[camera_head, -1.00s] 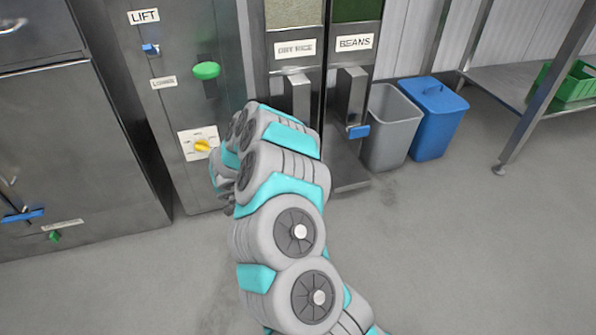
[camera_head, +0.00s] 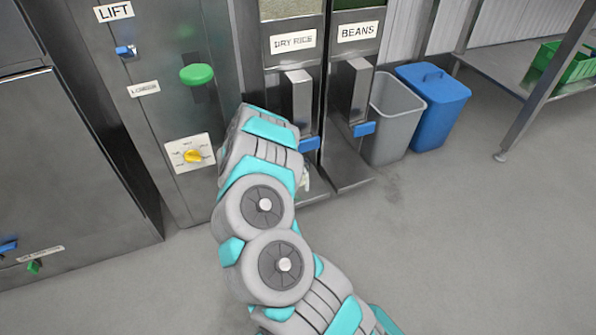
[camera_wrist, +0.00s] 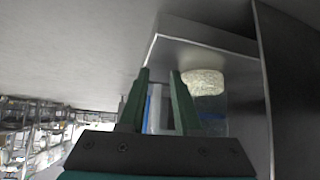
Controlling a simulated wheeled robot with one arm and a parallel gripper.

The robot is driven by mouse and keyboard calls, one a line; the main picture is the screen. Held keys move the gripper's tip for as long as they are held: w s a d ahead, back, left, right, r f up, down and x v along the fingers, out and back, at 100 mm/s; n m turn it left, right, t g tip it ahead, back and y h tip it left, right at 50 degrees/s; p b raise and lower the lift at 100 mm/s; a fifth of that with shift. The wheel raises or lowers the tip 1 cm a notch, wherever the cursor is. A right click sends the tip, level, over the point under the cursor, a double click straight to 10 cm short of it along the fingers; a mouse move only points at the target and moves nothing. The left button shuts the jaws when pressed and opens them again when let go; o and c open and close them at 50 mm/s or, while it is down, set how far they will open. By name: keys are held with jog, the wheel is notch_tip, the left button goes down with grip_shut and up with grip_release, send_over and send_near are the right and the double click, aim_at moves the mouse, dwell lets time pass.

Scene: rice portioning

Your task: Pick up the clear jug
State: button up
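In the wrist view, the clear jug (camera_wrist: 212,112) stands inside the metal dispenser bay, with pale rice (camera_wrist: 203,83) in it. The wrist picture looks upside down, with the rice at the jug's upper end in the picture. My gripper (camera_wrist: 160,72) has two green fingers apart, beside the jug. A narrow pale and blue strip shows between the fingers; I cannot tell whether it is the jug's handle. In the head view, my arm hides the gripper and most of the jug's place below the dry rice dispenser (camera_head: 293,41).
The beans dispenser (camera_head: 357,32) stands right of the rice one. A grey bin (camera_head: 393,120) and a blue bin (camera_head: 433,108) stand further right. The floor in front is clear.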

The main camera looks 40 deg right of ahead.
aim_at(312, 192)
jog(key=shift+s+d, duration=0.1)
jog(key=shift+d, duration=1.75)
jog(key=d, duration=0.4)
jog(key=shift+s+d+f, duration=0.15)
jog(key=shift+f, duration=0.15)
jog(key=shift+d+f, duration=0.15)
jog(key=shift+d, duration=0.05)
grip_shut()
